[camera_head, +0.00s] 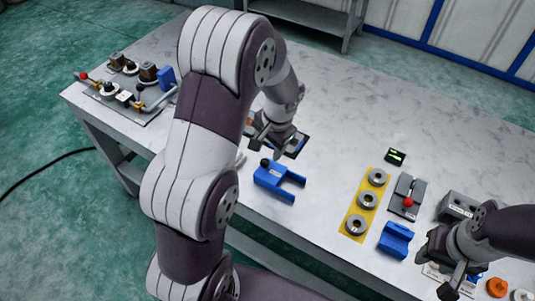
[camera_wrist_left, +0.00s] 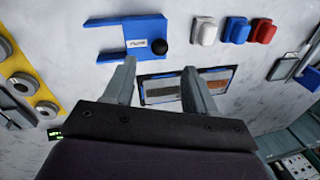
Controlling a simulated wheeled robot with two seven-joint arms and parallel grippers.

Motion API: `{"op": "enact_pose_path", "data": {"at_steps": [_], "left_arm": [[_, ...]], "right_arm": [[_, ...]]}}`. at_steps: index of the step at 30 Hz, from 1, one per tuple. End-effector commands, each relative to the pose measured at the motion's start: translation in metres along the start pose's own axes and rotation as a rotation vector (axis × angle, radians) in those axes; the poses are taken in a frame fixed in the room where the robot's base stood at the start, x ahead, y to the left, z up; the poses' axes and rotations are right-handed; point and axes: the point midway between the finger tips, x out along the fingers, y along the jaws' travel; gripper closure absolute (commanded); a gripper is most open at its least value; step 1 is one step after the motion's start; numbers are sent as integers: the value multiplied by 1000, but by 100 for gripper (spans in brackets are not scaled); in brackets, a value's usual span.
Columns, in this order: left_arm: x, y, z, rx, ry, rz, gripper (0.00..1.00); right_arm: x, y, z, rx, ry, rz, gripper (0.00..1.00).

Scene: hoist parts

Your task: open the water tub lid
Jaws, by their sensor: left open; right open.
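I cannot pick out a water tub or its lid for certain. A grey labelled box (camera_head: 458,206) stands at the right of the table, partly near my right arm; its lid state is unclear. My left gripper (camera_head: 270,141) is open and empty over the table, beyond a blue forked part with a black knob (camera_head: 268,176). In the left wrist view the open fingers (camera_wrist_left: 160,88) are just below that blue part (camera_wrist_left: 128,30), with a dark-framed panel (camera_wrist_left: 190,84) behind them. My right gripper (camera_head: 446,266) is open near the table's front right.
A yellow strip (camera_head: 359,237) with several metal rings, a blue cradle (camera_head: 396,240) and a grey plate with a red knob (camera_head: 408,196) lie right of centre. A valve assembly (camera_head: 122,90) stands far left. White, blue and red blocks (camera_wrist_left: 237,30) show in the wrist view. The table's back is clear.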

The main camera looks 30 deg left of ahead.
Motion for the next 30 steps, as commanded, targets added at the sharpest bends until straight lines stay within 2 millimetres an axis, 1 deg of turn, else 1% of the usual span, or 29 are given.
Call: {"op": "enact_pose_path", "data": {"at_steps": [1,3,6,9,13,21,23,24,26,27,30], "left_arm": [[15,1,1,2,-6,2,44],[33,1,2,2,-6,2,44],[56,1,1,1,-5,2,44],[72,1,1,1,-3,1,44],[83,1,0,0,-1,1,44],[84,0,0,0,1,1,44],[84,0,0,0,1,1,63],[84,0,0,0,1,1,76],[84,0,0,0,1,1,96],[84,0,0,0,0,1,100],[84,1,0,0,0,1,100]], "right_arm": [[1,0,0,0,0,0,57],[1,0,0,0,0,0,57],[3,0,0,0,0,0,57],[4,0,0,0,0,0,57],[4,0,0,0,0,0,57],[4,0,0,0,0,0,57],[4,0,0,0,0,0,57],[4,0,0,0,0,0,57],[4,0,0,0,0,0,57],[4,0,0,0,0,0,57],[5,0,0,0,0,0,57]]}}
